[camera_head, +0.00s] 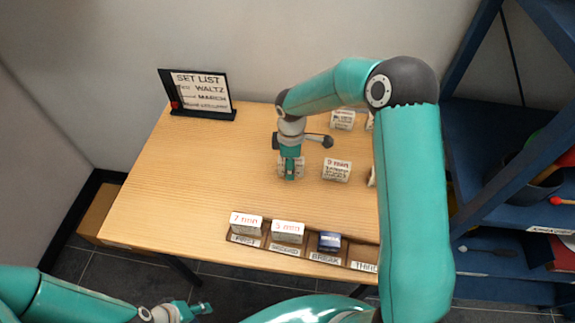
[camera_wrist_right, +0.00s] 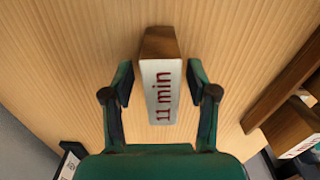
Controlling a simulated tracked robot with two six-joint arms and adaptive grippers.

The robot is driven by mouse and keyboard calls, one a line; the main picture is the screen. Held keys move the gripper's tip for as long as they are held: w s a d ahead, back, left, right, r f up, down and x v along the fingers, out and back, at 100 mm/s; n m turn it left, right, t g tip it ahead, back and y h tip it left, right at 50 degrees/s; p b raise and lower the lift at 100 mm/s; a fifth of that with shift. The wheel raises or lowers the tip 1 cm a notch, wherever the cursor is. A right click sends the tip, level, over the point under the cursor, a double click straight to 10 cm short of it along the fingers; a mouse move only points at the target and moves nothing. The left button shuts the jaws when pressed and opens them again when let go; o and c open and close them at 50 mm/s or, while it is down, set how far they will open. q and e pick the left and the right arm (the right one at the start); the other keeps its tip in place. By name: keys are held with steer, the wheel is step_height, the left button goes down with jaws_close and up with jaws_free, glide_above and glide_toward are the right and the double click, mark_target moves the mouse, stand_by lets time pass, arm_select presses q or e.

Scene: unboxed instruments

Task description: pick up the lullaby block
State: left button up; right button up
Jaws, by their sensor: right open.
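A small block marked "11 min" (camera_wrist_right: 162,90) stands between the fingers of my right gripper (camera_wrist_right: 159,84) in the right wrist view. The fingers are open, with a gap on each side of it. In the head view my right gripper (camera_head: 290,170) points down over this block (camera_head: 284,168) and hides part of it. No name I can read marks it as the lullaby block. A block marked "9 min" (camera_head: 337,170) stands to its right, with smaller text I cannot read. My left gripper (camera_head: 190,312) is at the bottom left, off the table; its fingers are unclear.
A tray (camera_head: 259,243) at the table's front edge holds blocks marked 7 min (camera_head: 247,222) and 5 min (camera_head: 288,231) and a blue block (camera_head: 330,241). More white blocks (camera_head: 343,119) stand behind, partly hidden by my arm. A set list sign (camera_head: 202,93) stands back left. The table's left is clear.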

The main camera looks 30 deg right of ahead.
steer(key=shift+f, duration=0.55)
jaws_close()
steer(key=shift+r, duration=0.2)
